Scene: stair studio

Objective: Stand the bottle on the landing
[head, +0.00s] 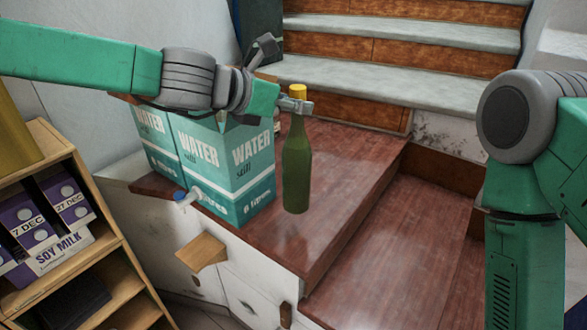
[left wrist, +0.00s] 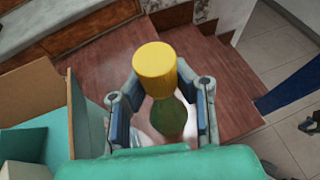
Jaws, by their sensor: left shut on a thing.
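The bottle (head: 297,165) is green with a yellow cap and is upright over the red-brown wooden landing (head: 345,150), just right of the water boxes. My left gripper (head: 295,105) is shut on its neck just below the cap. In the left wrist view the yellow cap of the bottle (left wrist: 155,68) sits between the two fingers of my left gripper (left wrist: 165,95). The bottle's base appears at the landing surface, but I cannot tell whether it touches. My right arm shows at the right of the head view; its gripper is out of view.
Teal and white water boxes (head: 225,165) stand close left of the bottle. A lower wooden step (head: 390,250) lies to the right, and grey-topped stairs (head: 400,75) rise behind. A shelf with soy milk cartons (head: 65,235) stands at the left. The landing's right part is clear.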

